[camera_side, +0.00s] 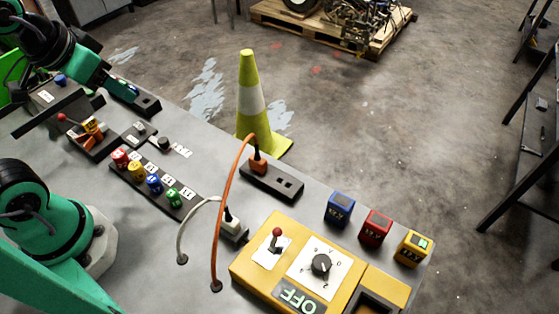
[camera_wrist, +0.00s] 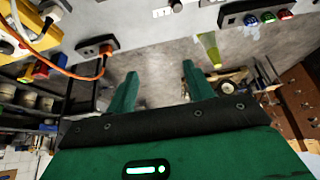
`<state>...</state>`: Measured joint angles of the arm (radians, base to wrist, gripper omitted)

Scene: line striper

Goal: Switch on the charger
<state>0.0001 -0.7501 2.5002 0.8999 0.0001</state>
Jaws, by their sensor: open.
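The yellow charger box (camera_side: 252,268) sits on the grey table at the front in the side view. Its red-tipped toggle lever (camera_side: 277,237) stands on a white plate at the left. A black dial (camera_side: 321,264) is on a white plate beside it. A tilted panel (camera_side: 296,297) reads OFF, upside down in the picture. In the wrist view, part of the yellow box (camera_wrist: 10,40) shows at the top left. My gripper (camera_wrist: 160,70) is open and empty. In the side view, my gripper (camera_side: 122,90) is at the upper left, far from the charger.
An orange cable (camera_side: 222,205) arches beside the charger to a black socket strip (camera_side: 270,181). A white plug (camera_side: 232,226) has a grey cable. Blue (camera_side: 339,210), red (camera_side: 375,229) and yellow (camera_side: 413,248) blocks stand behind the charger. Coloured buttons (camera_side: 152,184) and a cone (camera_side: 251,100) stand farther left.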

